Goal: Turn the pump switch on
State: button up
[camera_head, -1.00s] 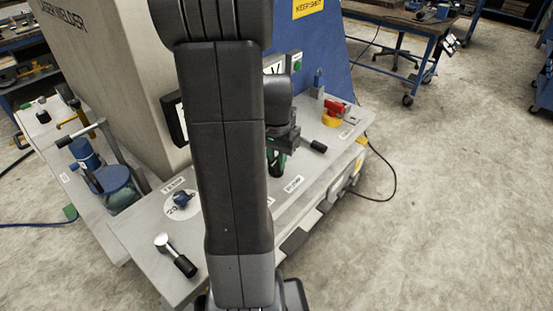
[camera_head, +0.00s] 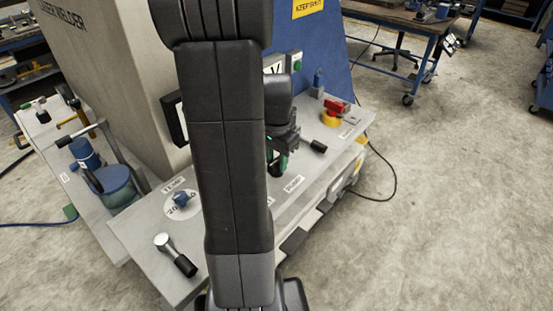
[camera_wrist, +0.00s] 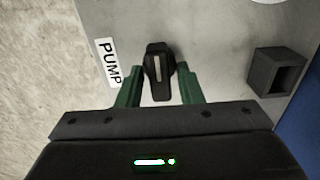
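The pump switch (camera_wrist: 158,72) is a black rotary knob with a pale line along it, on a grey metal panel (camera_wrist: 215,35). In the wrist view the line runs nearly straight up and down the picture. The white PUMP label (camera_wrist: 108,62) lies to its left. My gripper (camera_wrist: 160,75) has its two green fingers apart, one on each side of the knob. A gap shows beside the left finger; the right fingertip is very close to the knob, and contact is unclear. In the head view my gripper (camera_head: 277,160) is low over the panel, and my arm hides the switch.
A hollow dark square block (camera_wrist: 277,72) stands right of the fingers. The head view shows a red and yellow switch (camera_head: 334,112), a blue knob (camera_head: 180,199) and a black-handled lever (camera_head: 176,255) on the panel. Open floor (camera_head: 450,200) lies to the right.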

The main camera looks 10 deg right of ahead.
aim_at(277, 160)
jog(key=shift+o, duration=0.4)
notch_tip(277, 160, up, 14)
dwell(0.4)
jog(key=shift+f, duration=0.15)
notch_tip(277, 160, down, 14)
jog(key=shift+r, duration=0.1)
dwell(0.5)
